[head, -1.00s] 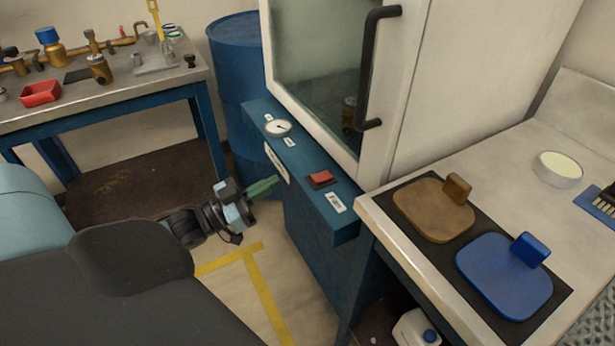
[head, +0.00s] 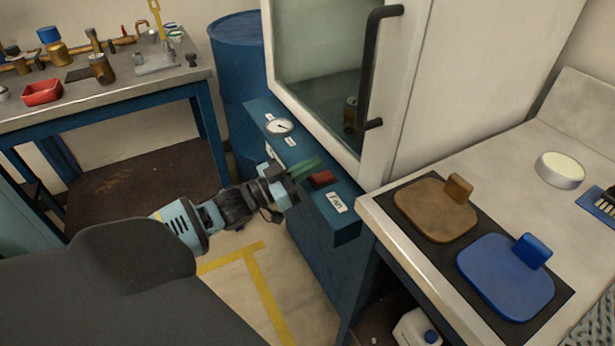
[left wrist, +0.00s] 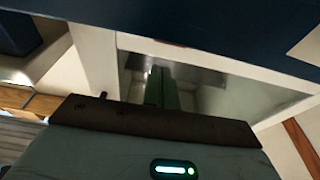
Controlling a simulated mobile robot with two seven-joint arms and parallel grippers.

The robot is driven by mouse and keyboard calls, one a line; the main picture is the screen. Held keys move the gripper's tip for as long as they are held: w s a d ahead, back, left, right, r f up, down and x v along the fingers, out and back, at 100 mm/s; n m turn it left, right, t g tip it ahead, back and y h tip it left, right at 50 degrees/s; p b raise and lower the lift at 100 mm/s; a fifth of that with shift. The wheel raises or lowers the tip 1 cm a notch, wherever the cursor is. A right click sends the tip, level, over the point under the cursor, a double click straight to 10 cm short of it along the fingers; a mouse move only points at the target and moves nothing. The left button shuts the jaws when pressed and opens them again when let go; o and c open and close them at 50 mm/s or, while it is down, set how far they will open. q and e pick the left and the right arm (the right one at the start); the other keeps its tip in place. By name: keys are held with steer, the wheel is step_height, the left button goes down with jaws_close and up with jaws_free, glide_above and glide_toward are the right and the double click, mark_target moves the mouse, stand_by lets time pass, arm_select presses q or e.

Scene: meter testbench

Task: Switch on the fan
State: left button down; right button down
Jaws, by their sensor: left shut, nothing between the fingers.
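The fan switch (head: 321,179) is a red rocker on the sloping top of the blue panel (head: 344,226), beside a white "FAN" label (head: 337,203). My left gripper (head: 308,166) has shut, empty green fingers. In the head view their tips overlap the panel just up and left of the switch; I cannot tell whether they touch it. In the left wrist view the fingers (left wrist: 163,88) point toward the glass, and a small red edge (left wrist: 170,43), likely the switch, shows on the dark panel. My right gripper is not in view.
A round gauge (head: 279,126) sits farther along the panel. The glass-fronted cabinet (head: 325,75) with a black handle (head: 364,75) rises behind. At right, a bench holds a brown plate (head: 430,215) and a blue plate (head: 500,280). A blue drum (head: 237,70) stands behind the panel.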

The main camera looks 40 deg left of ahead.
mark_target(307, 185)
arm_select(q)
steer(key=shift+s+a+f, duration=0.1)
steer(key=shift+s+f, duration=0.05)
steer(key=shift+f, duration=0.65)
steer(key=shift+s+f, duration=0.1)
steer(key=shift+f, duration=0.65)
